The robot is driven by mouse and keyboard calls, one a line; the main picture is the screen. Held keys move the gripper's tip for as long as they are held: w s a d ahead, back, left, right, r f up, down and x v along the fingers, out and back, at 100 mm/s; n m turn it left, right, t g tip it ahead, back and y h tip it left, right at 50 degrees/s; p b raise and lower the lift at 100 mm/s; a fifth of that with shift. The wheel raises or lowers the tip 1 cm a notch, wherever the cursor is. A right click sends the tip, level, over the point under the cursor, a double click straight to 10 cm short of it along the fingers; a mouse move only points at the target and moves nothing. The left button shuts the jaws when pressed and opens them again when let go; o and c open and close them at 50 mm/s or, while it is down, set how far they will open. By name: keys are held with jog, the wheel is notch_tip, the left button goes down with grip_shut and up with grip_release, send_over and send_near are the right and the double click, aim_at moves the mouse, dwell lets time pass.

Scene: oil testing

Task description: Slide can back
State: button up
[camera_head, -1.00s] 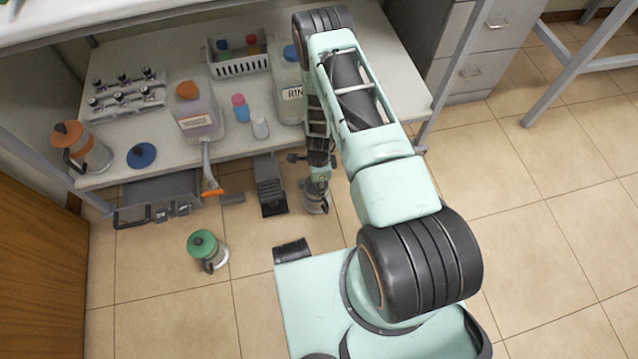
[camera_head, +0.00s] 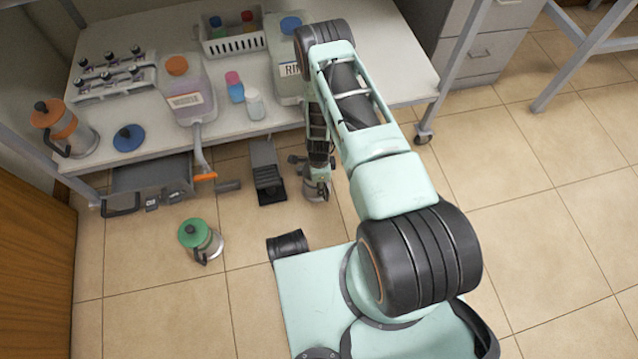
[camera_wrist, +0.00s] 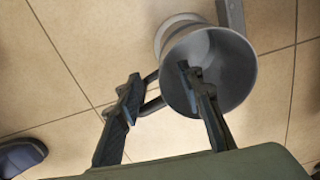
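A grey metal can (camera_head: 311,190) stands on the tiled floor near the front edge of the bench, partly hidden by my gripper (camera_head: 320,176) in the head view. In the wrist view the open-topped can (camera_wrist: 228,65) shows its empty inside, with a handle on its left. My gripper's fingers (camera_wrist: 158,82) are apart. The right finger overlaps the can's mouth and the left finger is left of the handle, so the handle side lies between them. I cannot tell whether either finger touches the can.
A grey pedal-like block (camera_head: 267,172) is on the floor left of the can. A hose with an orange valve (camera_head: 204,177) hangs from the jug (camera_head: 187,92). A green-lidded can (camera_head: 201,240) stands front left. The bench (camera_head: 225,125) overhangs behind. Floor at right is open.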

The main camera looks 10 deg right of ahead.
grip_shut()
jog(key=shift+s, duration=0.1)
dwell(0.5)
